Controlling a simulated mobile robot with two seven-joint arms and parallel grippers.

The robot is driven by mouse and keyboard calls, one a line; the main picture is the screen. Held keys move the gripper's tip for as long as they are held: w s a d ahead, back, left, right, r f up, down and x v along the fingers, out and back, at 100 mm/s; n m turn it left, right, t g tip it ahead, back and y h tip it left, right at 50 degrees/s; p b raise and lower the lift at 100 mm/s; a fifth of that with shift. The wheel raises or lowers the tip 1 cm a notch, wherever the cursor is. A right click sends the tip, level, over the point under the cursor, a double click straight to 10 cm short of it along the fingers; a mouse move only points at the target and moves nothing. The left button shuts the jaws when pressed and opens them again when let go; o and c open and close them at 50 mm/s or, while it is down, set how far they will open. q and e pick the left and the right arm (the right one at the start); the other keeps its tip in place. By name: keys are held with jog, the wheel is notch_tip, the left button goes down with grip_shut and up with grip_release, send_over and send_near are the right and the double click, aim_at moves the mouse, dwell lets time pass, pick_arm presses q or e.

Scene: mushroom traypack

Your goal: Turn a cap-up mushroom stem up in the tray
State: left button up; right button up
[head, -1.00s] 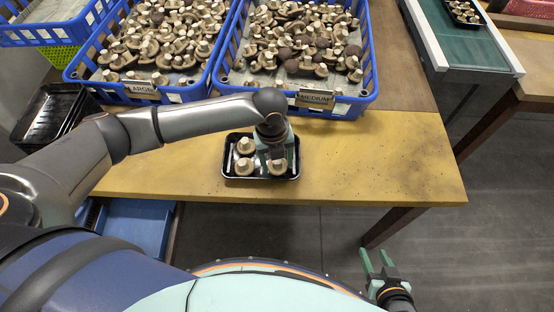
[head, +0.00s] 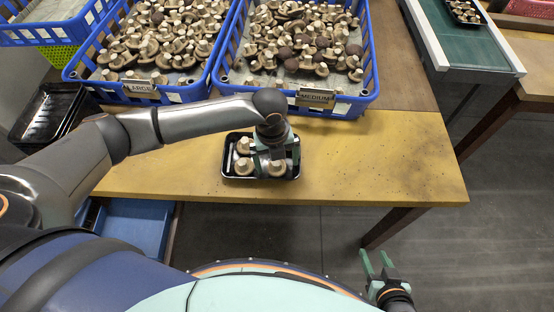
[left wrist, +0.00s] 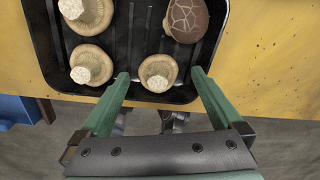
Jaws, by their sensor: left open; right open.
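The black tray (head: 262,179) sits near the table's front edge. In the left wrist view the tray (left wrist: 137,30) holds a cap-up mushroom (left wrist: 187,19) with a brown, cracked cap at the upper right. Three pale mushrooms lie stem up: one at upper left (left wrist: 88,12), one at lower left (left wrist: 92,66) and one at lower right (left wrist: 158,70). My left gripper (left wrist: 161,76) is open and empty, its fingers on either side of the lower-right mushroom's near part. In the head view my left gripper (head: 267,160) hides the cap-up mushroom. My right gripper (head: 377,263) is open and empty, off the table.
Blue crates labelled LARGE (head: 141,88) and MEDIUM (head: 314,99), full of mushrooms, stand behind the tray. The table (head: 380,165) is clear to the tray's right. A green conveyor (head: 462,45) carrying another tray stands at the back right.

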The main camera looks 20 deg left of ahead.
pick_arm(q)
notch_tip(320, 180, up, 12)
jog(key=p, duration=0.1)
jog(key=shift+s+a+r, duration=0.25)
jog(key=shift+a, duration=0.15)
jog(key=shift+s, duration=0.1)
dwell(0.5)
